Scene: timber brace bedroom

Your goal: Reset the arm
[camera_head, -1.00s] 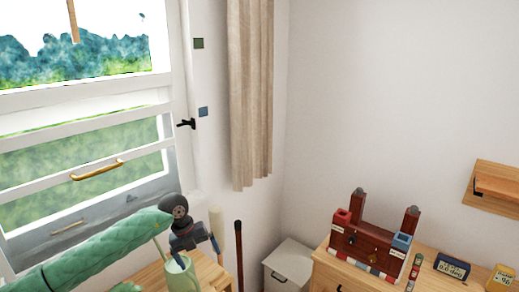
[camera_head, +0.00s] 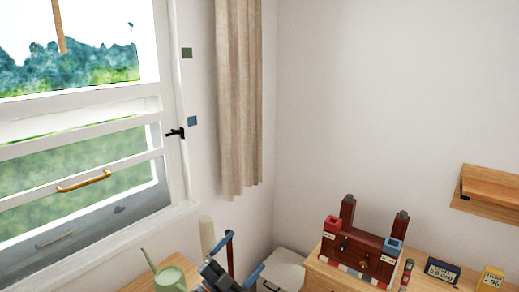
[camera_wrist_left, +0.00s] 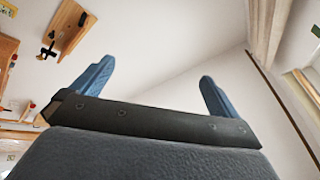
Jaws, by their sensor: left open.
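My left gripper (camera_head: 238,262) shows at the bottom of the head view, a dark body with blue fingers, beside the green watering can (camera_head: 171,278). In the left wrist view its two blue fingers (camera_wrist_left: 155,85) stand wide apart with nothing between them, against the pale wall and ceiling. The left arm is mostly out of the head view. My right gripper is not in view.
A window with a brass handle (camera_head: 83,181) and a curtain (camera_head: 238,100) are at the left. A dresser (camera_head: 325,279) at the right bears a dark red wooden rack (camera_head: 362,252). A wall shelf (camera_head: 492,190) hangs above. A white cabinet (camera_head: 284,268) stands in the corner.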

